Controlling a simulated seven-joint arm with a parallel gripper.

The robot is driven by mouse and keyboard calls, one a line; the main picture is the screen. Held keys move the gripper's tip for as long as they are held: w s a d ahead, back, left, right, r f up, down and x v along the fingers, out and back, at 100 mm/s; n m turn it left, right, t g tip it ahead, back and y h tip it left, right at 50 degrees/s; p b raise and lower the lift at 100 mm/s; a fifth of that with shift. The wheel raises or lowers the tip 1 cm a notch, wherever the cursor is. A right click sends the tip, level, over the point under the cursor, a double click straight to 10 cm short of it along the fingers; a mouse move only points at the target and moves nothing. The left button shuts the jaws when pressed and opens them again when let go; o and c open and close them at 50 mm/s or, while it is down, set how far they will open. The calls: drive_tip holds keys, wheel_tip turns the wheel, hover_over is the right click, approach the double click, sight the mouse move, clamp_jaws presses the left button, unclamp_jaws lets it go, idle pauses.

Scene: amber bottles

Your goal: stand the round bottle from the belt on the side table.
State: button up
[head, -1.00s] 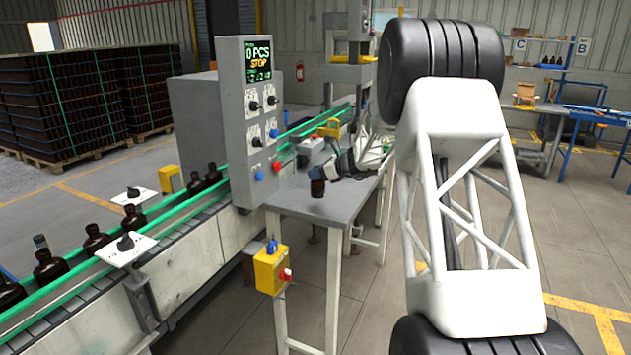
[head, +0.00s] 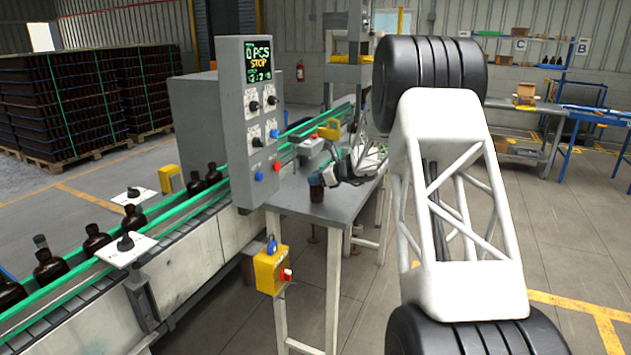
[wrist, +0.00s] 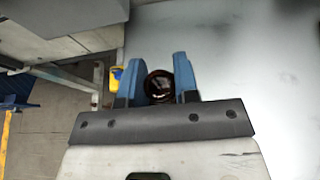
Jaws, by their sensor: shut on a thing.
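The round bottle (head: 316,192) is dark amber glass and upright over the grey side table (head: 343,208). In the wrist view I look down on the mouth of the bottle (wrist: 159,86) between two blue fingers. My gripper (wrist: 157,76) is shut on it; in the head view the gripper (head: 322,178) reaches in from the right. I cannot tell whether the bottle's base touches the tabletop.
The conveyor belt (head: 180,217) with green rails carries several amber bottles at left. A yellow switch box (head: 270,268) hangs at the table's front. The tabletop around the bottle is clear.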

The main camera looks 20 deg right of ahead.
drive_tip(key=shift+f, duration=0.3)
drive_tip(key=shift+f, duration=0.15)
drive_tip(key=o, duration=1)
drive_tip(key=shift+c, duration=0.2)
drive_tip(key=shift+r, duration=0.2)
drive_tip(key=shift+v, duration=0.75)
drive_tip(key=v, duration=1)
drive_tip(key=shift+s+d, duration=0.15)
drive_tip(key=shift+s, duration=0.05)
